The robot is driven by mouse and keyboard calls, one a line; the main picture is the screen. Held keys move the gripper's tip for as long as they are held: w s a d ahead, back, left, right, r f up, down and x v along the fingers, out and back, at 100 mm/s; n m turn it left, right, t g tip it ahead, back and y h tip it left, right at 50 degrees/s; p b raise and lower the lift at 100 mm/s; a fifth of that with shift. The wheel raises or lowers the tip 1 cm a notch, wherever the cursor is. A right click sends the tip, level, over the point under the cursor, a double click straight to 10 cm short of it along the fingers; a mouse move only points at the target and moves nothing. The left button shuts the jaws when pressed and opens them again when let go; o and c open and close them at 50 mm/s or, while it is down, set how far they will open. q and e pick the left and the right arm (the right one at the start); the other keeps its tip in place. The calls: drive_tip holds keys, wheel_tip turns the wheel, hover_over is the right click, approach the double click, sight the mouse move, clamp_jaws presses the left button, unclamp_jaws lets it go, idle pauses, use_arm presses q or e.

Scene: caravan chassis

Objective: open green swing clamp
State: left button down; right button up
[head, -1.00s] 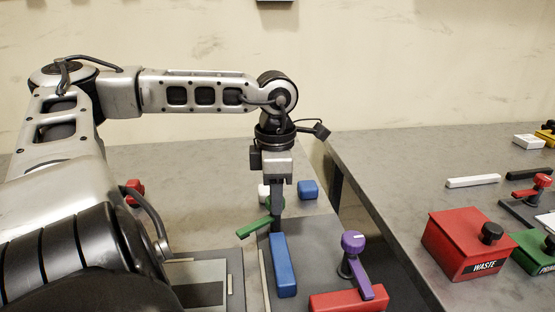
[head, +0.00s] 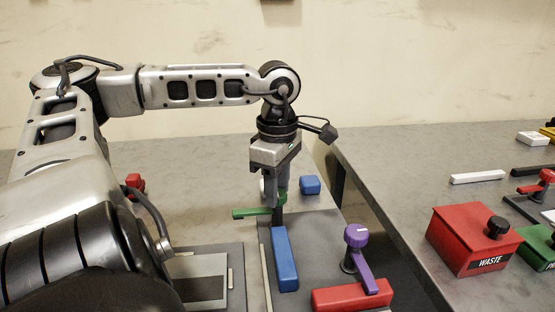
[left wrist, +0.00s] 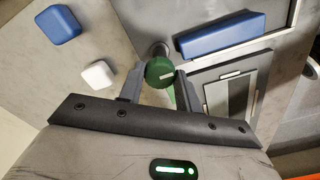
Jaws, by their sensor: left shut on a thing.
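The blue bar also shows in the left wrist view (left wrist: 222,36). My left gripper (head: 278,203) points down at the clamp and is shut on its knob. The gripper hides most of the knob in the head view. My right gripper is not in view.
A purple clamp (head: 356,236) has its arm over a red bar (head: 350,295), close on the right. A blue block (head: 310,185) and a white block (left wrist: 98,74) lie behind the clamp. A red WASTE box (head: 470,240) stands on the right table, across a gap.

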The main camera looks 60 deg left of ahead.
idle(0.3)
use_arm(q)
drive_tip(key=c, duration=1)
unclamp_jaws()
drive_tip(key=shift+o, duration=0.2)
wheel_tip(320, 180, up, 16)
drive_tip(key=p, duration=0.1)
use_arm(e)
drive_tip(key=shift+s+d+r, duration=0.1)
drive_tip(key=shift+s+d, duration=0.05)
